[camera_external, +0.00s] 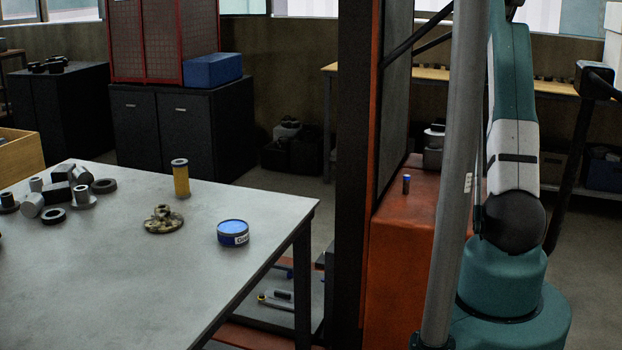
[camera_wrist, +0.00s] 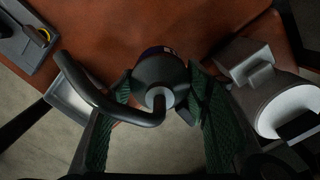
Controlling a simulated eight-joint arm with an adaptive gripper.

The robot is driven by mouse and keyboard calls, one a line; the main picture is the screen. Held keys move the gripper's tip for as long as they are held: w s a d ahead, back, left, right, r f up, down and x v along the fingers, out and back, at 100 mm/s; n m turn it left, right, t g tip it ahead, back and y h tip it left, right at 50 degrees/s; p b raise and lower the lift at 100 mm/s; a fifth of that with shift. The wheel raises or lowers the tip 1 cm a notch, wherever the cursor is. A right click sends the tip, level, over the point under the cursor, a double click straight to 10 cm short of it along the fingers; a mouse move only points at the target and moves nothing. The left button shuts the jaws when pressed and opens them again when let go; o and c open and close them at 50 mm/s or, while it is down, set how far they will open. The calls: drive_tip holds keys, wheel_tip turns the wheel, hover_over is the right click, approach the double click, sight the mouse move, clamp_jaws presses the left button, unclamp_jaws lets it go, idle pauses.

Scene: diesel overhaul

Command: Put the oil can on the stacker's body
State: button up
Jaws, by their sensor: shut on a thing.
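In the wrist view, my gripper (camera_wrist: 161,88) is shut on the oil can (camera_wrist: 158,68), with a green textured finger on each side. The can is dark and round, with a grey neck and a curved dark spout reaching left. The stacker's orange-red body (camera_wrist: 215,18) lies behind and below the can. I cannot tell whether the can touches it. The stacker's body (camera_external: 408,240) also shows in the external view, right of a dark upright mast. My gripper and the held can cannot be made out there.
A grey-and-white device (camera_wrist: 270,85) is close on the right in the wrist view; a grey tray (camera_wrist: 25,40) is at upper left. The metal table (camera_external: 150,270) holds several parts and a blue tin (camera_external: 233,232).

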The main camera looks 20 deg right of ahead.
sight(435, 164)
drive_tip(key=shift+f, duration=0.5)
drive_tip(key=shift+f+b, duration=0.35)
drive_tip(key=shift+f, duration=1.5)
drive_tip(key=shift+f, duration=0.2)
drive_tip(key=o, duration=1.2)
drive_tip(key=shift+c, duration=0.2)
drive_tip(key=shift+r, duration=0.1)
drive_tip(key=shift+r+p, duration=0.65)
drive_tip(key=shift+r, duration=3.2)
